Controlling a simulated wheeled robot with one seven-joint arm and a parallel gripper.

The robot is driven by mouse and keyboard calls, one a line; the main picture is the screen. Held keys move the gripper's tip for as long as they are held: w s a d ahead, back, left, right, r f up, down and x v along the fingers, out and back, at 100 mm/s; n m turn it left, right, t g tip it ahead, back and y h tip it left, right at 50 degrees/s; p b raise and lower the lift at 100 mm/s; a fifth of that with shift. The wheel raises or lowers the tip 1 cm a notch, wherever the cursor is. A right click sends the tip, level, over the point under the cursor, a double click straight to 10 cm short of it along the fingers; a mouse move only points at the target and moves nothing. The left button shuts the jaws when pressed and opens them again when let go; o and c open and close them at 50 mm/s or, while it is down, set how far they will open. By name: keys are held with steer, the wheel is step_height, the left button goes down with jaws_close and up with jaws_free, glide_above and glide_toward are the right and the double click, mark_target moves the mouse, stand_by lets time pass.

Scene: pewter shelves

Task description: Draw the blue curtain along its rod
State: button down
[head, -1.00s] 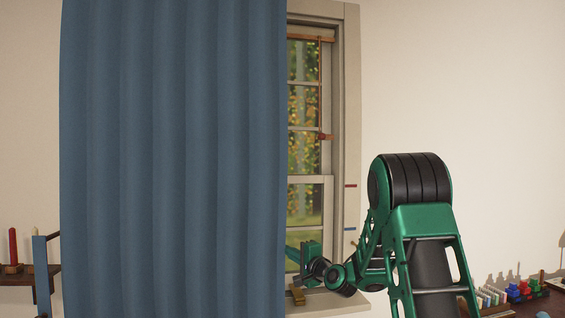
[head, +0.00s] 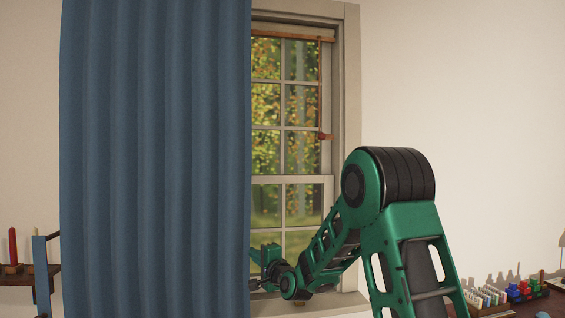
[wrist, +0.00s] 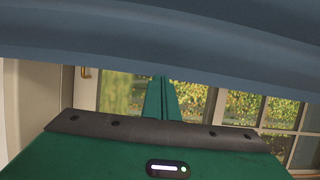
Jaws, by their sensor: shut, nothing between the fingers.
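The blue curtain (head: 155,160) hangs in vertical folds and covers the left part of the window (head: 290,130). Its right edge stands near the middle of the head view; the rod is out of view. My gripper (head: 255,262) is at the curtain's lower right edge, in front of the window, its tip partly hidden by the cloth. In the wrist view my green fingers (wrist: 162,98) are together with nothing between them. The curtain crosses the top of the wrist view (wrist: 180,40) as a blue band, close to the fingers. I cannot tell whether they touch it.
The window sill (head: 330,303) lies below my arm. A shelf with a red candle (head: 13,248) is at the far left. A table with small colored items (head: 515,291) is at the lower right. The wall right of the window is bare.

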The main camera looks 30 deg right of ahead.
mark_target(159, 257)
steer(key=w+a, duration=0.1)
steer(key=a, duration=0.4)
steer(key=w+a, duration=0.2)
steer(key=a, duration=0.3)
steer(key=w+a, duration=0.1)
steer(key=a, duration=0.4)
steer(key=shift+w+a, duration=0.2)
steer(key=w+a, duration=0.1)
steer(key=a, duration=0.3)
steer(key=w+a, duration=0.1)
steer(key=a, duration=0.4)
steer(key=w+a, duration=0.2)
steer(key=a, duration=0.2)
steer(key=shift+a, duration=0.3)
steer(key=s+d, duration=0.1)
steer(key=s, duration=0.9)
steer(key=shift+s+d, duration=0.15)
steer(key=shift+s, duration=0.25)
